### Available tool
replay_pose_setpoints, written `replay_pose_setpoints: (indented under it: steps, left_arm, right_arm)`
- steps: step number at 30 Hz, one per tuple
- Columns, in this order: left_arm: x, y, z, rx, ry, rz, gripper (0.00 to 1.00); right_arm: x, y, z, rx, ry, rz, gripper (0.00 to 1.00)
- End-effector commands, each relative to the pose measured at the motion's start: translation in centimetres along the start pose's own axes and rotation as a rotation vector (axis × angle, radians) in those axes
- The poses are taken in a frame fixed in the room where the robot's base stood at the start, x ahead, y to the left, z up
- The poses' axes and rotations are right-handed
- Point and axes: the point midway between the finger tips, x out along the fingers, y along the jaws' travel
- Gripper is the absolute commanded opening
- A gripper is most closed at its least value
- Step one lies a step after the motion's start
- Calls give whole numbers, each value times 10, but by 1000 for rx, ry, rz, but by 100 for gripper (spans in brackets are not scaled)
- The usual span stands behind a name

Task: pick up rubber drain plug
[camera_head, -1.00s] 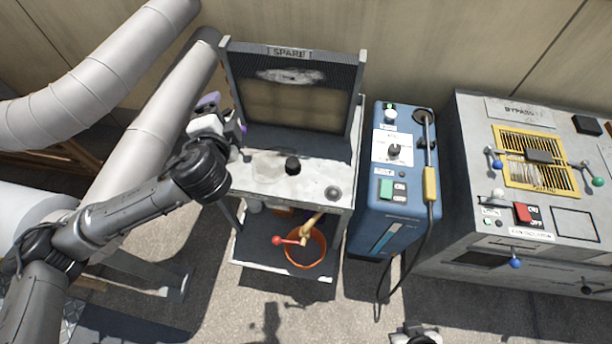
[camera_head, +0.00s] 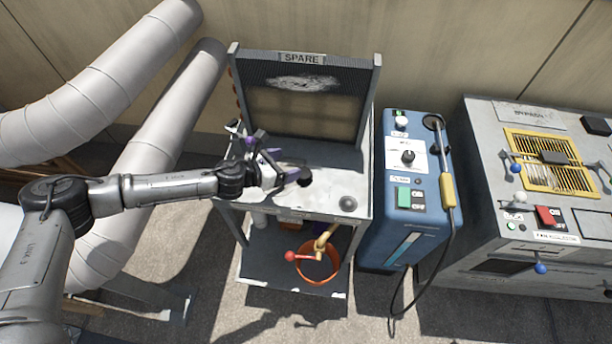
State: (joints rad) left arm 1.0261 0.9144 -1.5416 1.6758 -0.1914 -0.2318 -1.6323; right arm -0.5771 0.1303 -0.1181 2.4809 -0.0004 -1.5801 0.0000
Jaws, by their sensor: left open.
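The rubber drain plug (camera_head: 304,177) looks like a small black cylinder on the worn, pale top of the cart (camera_head: 325,200), below the panel marked SPARE. Nothing shows between the fingers. My right gripper is not seen.
The SPARE panel (camera_head: 303,95) stands upright behind the plug. A round grey knob (camera_head: 348,203) is on the cart top to the right. An orange bucket (camera_head: 318,268) sits on the lower shelf. A blue machine (camera_head: 398,215) stands close on the right.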

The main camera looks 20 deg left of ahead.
Motion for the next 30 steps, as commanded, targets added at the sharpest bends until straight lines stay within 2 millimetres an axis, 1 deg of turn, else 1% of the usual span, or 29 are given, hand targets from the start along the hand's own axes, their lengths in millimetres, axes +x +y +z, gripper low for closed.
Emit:
replay_pose_setpoints:
  steps: [4, 9, 12, 17, 21, 26, 30]
  left_arm:
    - [6, 0, -14, 42, 1, 2, 84]
    - [18, 2, -45, 44, 2, 2, 84]
    - [25, 2, -60, 44, 1, 2, 84]
    - [32, 4, -78, 43, 1, 4, 84]
    - [41, 4, -74, 45, -2, 4, 84]
    - [48, 4, -74, 44, -1, 3, 84]
    - [67, 3, -76, 45, -2, 3, 84]
  right_arm:
    - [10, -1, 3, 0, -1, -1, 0]
    - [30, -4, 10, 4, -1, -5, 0]
    - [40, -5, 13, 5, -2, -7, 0]
    - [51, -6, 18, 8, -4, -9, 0]
    - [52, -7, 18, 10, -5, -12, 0]
    - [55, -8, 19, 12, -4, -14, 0]
    - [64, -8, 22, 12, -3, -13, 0]
